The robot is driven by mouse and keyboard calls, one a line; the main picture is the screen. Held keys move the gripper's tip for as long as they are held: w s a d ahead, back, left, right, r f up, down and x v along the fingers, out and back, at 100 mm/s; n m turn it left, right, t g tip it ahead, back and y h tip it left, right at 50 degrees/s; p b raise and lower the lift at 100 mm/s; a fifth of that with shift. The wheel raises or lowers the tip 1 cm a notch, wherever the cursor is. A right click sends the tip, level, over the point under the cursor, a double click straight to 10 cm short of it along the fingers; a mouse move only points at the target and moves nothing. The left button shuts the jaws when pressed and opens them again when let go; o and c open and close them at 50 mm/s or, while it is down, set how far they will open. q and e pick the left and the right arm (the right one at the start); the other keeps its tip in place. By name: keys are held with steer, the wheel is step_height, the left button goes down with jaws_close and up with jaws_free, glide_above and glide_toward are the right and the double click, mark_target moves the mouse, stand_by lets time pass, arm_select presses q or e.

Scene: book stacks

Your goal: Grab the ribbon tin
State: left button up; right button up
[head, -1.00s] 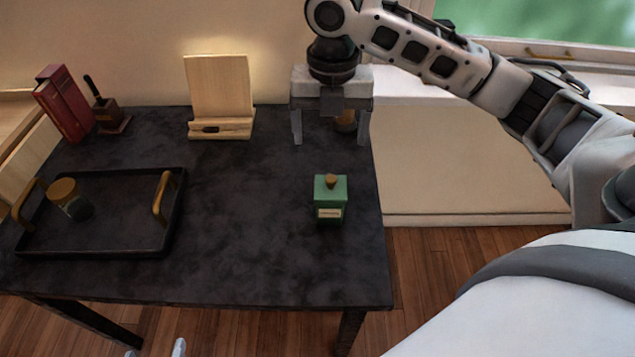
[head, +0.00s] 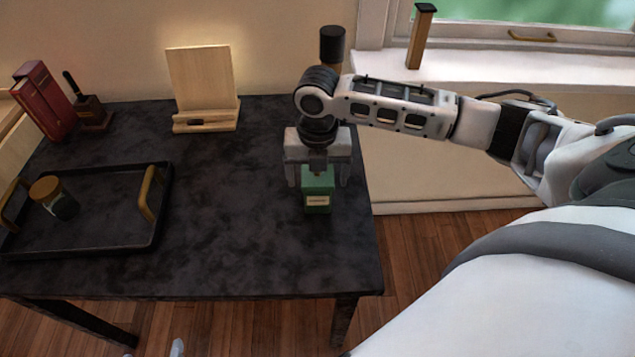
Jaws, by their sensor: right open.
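A small green tin (head: 317,200) with a pale label stands upright on the right part of the dark table; I take it as the ribbon tin. My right gripper (head: 319,182) points down over it, open, with one finger on each side of its upper part. The gripper hides the tin's top and knob. I cannot tell whether the fingers touch it. Two pale tips at the bottom edge, seemingly of my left gripper (head: 177,348), barely show, well away from the tin.
A black tray (head: 100,246) with brass handles holds a gold-lidded jar (head: 55,197) on the left. A wooden stand (head: 200,80), red books (head: 45,100) and a small dark holder (head: 92,113) stand at the back. A dark-capped brown object (head: 332,45) is partly hidden behind my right wrist. The table's middle (head: 210,200) is clear.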

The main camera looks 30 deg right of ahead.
steer(key=shift+f, duration=0.25)
steer(key=c, duration=1.4)
steer(key=shift+o, duration=0.2)
steer(key=shift+r, duration=0.1)
